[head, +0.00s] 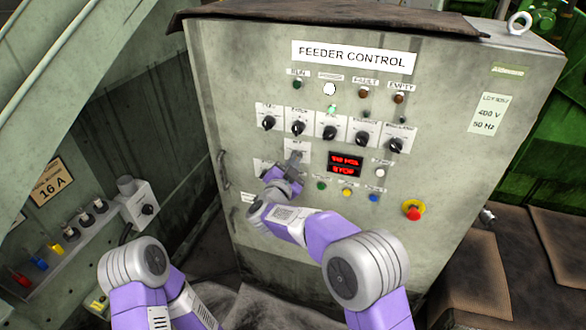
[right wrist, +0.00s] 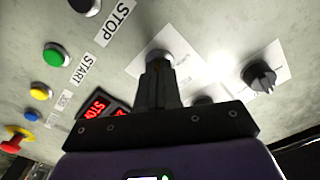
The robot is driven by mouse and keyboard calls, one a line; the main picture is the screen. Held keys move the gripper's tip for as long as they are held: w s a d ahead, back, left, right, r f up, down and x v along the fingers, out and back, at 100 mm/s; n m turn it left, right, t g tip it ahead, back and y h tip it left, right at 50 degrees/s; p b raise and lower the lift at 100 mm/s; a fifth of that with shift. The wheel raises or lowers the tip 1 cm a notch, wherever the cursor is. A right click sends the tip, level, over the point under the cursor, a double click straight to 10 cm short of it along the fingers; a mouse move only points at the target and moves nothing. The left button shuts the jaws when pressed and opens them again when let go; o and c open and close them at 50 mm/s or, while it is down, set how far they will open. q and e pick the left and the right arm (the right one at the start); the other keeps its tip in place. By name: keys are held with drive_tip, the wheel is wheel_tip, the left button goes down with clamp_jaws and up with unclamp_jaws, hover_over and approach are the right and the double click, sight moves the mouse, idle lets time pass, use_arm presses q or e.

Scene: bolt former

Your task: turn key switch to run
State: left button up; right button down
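The key switch (right wrist: 158,55) is a round silver collar on a white plate on the feeder control panel. Its plate (head: 297,146) also shows in the head view, just above my right gripper (head: 291,165). In the right wrist view, my right gripper (right wrist: 157,72) has its two dark fingers close together, with the tips at the collar. They appear shut on the key, which they mostly hide. The key's exact angle and the plate's small lettering cannot be read. My left gripper is out of the head view; only part of that arm shows at lower left.
Selector knobs (head: 330,132) line the panel above. A red display (head: 345,163) reads STOP in its lower line. A green button (head: 321,185), a yellow one and a blue one sit below right, and a red emergency stop (head: 413,210) farther right. A black knob (right wrist: 258,76) is beside the key.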

drive_tip(key=shift+f+m+b, duration=0.1)
drive_tip(key=shift+m+b, duration=0.4)
drive_tip(key=shift+m, duration=0.4)
drive_tip(key=c, duration=1.3)
unclamp_jaws()
drive_tip(key=shift+s, duration=0.1)
drive_tip(key=p+v, duration=0.1)
drive_tip(key=v, duration=0.6)
drive_tip(key=shift+s+a, duration=0.1)
drive_tip(key=shift+s, duration=0.05)
